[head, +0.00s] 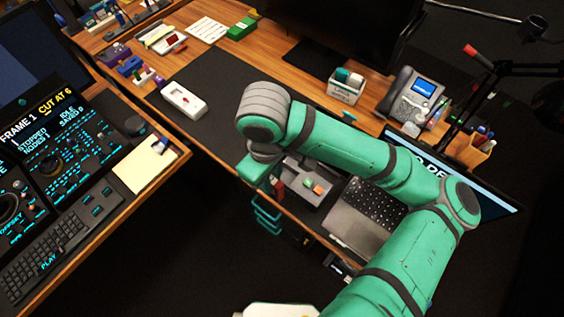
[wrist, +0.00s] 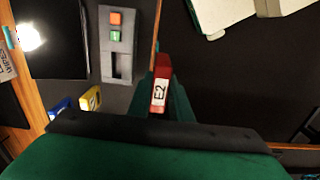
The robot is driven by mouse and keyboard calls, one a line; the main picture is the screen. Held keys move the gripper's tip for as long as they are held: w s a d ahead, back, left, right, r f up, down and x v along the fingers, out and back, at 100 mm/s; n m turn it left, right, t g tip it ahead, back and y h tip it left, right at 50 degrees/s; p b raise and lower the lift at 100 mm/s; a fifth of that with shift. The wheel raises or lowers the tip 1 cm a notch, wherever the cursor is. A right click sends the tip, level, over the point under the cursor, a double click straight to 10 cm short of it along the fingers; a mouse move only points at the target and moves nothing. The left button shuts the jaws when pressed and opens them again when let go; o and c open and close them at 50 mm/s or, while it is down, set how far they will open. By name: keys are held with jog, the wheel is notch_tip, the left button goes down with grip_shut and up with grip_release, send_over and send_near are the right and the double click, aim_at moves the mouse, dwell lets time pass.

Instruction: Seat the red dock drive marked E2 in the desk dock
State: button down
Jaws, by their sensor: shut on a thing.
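The red dock drive marked E2 (wrist: 160,88) is held upright between the fingers of my gripper (wrist: 163,82) in the wrist view, its white label facing the camera. The grey desk dock (wrist: 105,62) stands to its left, with an orange block (wrist: 116,18) and a green block (wrist: 115,36) on it and a dark empty slot below them. The drive is apart from the dock. In the head view the dock (head: 302,196) is partly hidden by my arm, and my gripper (head: 274,179) is just left of it, near the desk's front edge.
A yellow drive (wrist: 91,98) and a blue one (wrist: 61,105) lie near the dock. A laptop (head: 362,212) stands right of the dock. Teal trays (head: 267,214) show below the desk edge. A white device (head: 184,101) lies on the dark mat, otherwise clear around it.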

jog(key=shift+w+d+f, duration=0.65)
jog(key=shift+w+f, duration=1.3)
jog(key=shift+f, duration=0.15)
jog(key=shift+w+d+f, duration=0.7)
jog(key=shift+w+f, duration=1.25)
jog(key=shift+f, duration=0.15)
jog(key=shift+w+d+f, duration=0.65)
jog(key=shift+w+f, duration=1.3)
jog(key=shift+f, duration=0.15)
jog(key=c, duration=1.6)
grip_release()
jog(key=shift+s+a, duration=0.1)
jog(key=shift+r, duration=0.15)
